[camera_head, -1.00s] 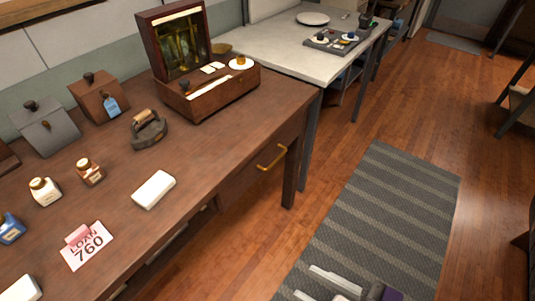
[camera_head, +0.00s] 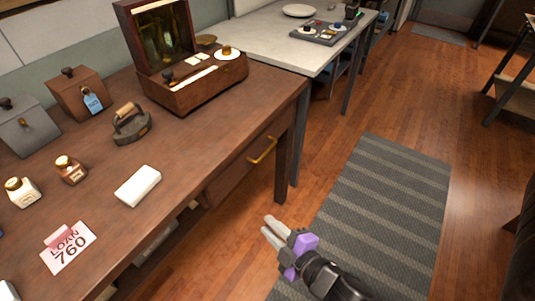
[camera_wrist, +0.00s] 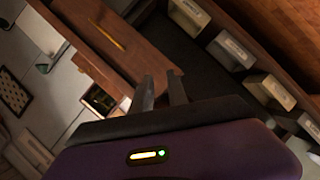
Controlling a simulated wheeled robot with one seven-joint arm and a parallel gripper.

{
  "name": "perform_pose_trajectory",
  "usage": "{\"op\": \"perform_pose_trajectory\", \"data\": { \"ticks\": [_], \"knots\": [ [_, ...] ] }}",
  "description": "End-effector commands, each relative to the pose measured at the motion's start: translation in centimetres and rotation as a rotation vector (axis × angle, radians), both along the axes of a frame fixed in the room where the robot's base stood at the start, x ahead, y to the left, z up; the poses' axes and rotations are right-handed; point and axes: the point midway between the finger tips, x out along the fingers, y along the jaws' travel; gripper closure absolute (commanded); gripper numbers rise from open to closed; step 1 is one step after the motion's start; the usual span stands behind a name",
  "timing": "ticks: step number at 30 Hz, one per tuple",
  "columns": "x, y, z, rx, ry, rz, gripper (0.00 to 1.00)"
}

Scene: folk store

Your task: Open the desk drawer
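The dark wooden desk (camera_head: 190,140) fills the left of the head view. Its drawer (camera_head: 232,182) at the right end of the front looks shut, flush with the desk. A curved brass handle (camera_head: 262,150) is on the drawer front. In the wrist view, a thin yellow bar on a brown panel looks like this handle (camera_wrist: 108,34). My gripper (camera_head: 267,225) is in front of the desk, below the handle and clear of it. Its two fingers are apart with nothing between them, as the wrist view also shows (camera_wrist: 162,88).
On the desk stand an open wooden case (camera_head: 195,85), a flat iron (camera_head: 131,124), a white block (camera_head: 138,186), bottles and a loan card (camera_head: 68,247). A pale table (camera_head: 270,40) adjoins behind. A striped rug (camera_head: 380,210) lies on open floor at right.

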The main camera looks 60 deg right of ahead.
Motion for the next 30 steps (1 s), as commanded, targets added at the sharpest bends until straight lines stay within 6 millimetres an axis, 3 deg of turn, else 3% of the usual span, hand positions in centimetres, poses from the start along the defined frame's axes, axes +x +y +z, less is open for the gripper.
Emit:
{"op": "perform_pose_trajectory", "data": {
  "ticks": [1,6,12,20,30],
  "knots": [
    [1.9,-2.0,-0.8,-0.085,0.015,-0.028,0.80],
    [6.6,-8.7,-1.4,-0.368,0.106,-0.128,0.80],
    [9.8,-14.8,-0.1,-0.595,0.198,-0.236,0.80],
    [11.1,-17.4,0.6,-0.675,0.240,-0.279,0.80],
    [14.5,-20.9,0.0,-0.671,0.237,-0.278,0.80]
  ]
}}
